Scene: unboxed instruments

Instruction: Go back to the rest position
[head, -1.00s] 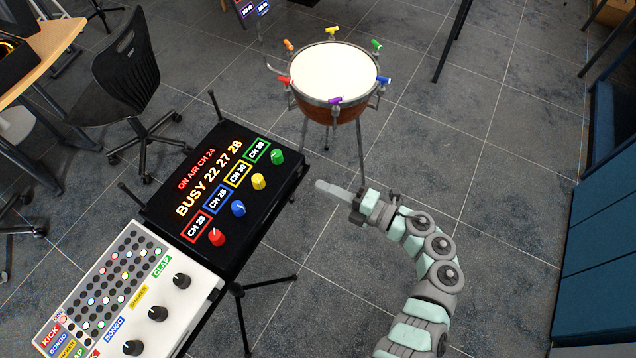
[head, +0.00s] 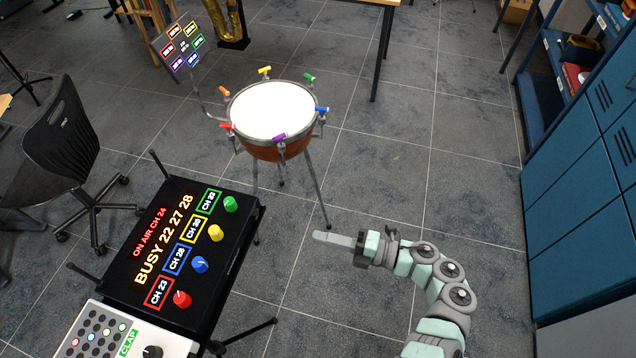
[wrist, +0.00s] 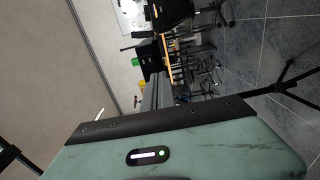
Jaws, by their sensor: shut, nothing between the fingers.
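My gripper (head: 334,239) is at the end of my bent arm in the lower right of the head view. Its fingers are together, point left and hold nothing. It is in the air over the floor, to the right of the black mixer box and in front of the drum, apart from both.
The black box (head: 180,303) with coloured knobs and a white panel (head: 180,347) stand at lower left. A kettle drum (head: 275,110) with coloured handles stands behind. A blue cabinet (head: 575,220) is at right. Floor (head: 420,170) between drum and cabinet is clear.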

